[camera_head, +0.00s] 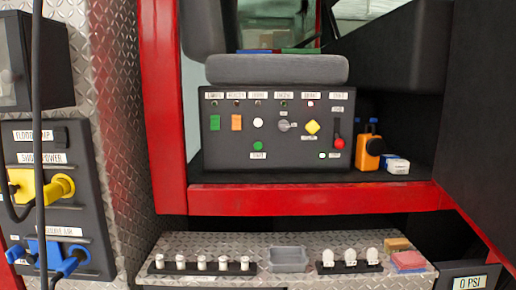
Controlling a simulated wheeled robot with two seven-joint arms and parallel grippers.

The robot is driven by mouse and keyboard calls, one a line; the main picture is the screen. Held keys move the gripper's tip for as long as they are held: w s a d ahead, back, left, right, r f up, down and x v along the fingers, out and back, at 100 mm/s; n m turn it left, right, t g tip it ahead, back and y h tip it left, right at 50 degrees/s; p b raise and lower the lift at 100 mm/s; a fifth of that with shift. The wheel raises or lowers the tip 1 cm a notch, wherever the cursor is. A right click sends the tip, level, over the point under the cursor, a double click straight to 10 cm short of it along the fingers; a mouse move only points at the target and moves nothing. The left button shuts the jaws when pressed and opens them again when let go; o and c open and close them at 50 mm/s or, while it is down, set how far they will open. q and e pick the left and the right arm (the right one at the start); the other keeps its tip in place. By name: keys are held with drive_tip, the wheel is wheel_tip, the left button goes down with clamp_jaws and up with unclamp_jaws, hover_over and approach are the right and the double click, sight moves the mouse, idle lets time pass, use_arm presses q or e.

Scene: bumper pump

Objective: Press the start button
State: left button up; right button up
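A dark control panel box (278,130) faces me on a shelf behind a red frame. A round green button (258,146) sits low in its middle-left part, with a small white label (258,155) under it that is too small to read surely. Above it is a round white button (258,123). Other controls are a green switch (215,123), an orange switch (236,122), a grey knob (284,126), a yellow diamond-shaped control (312,127) and a red-ended lever (339,143). Neither of my grippers is in view.
The red frame (315,199) borders the panel on the left and below. An orange and black device (369,150) and a small white-blue box (396,165) stand right of it. A ledge below holds white fittings and a grey tray (289,259). Plugs and cables are at left.

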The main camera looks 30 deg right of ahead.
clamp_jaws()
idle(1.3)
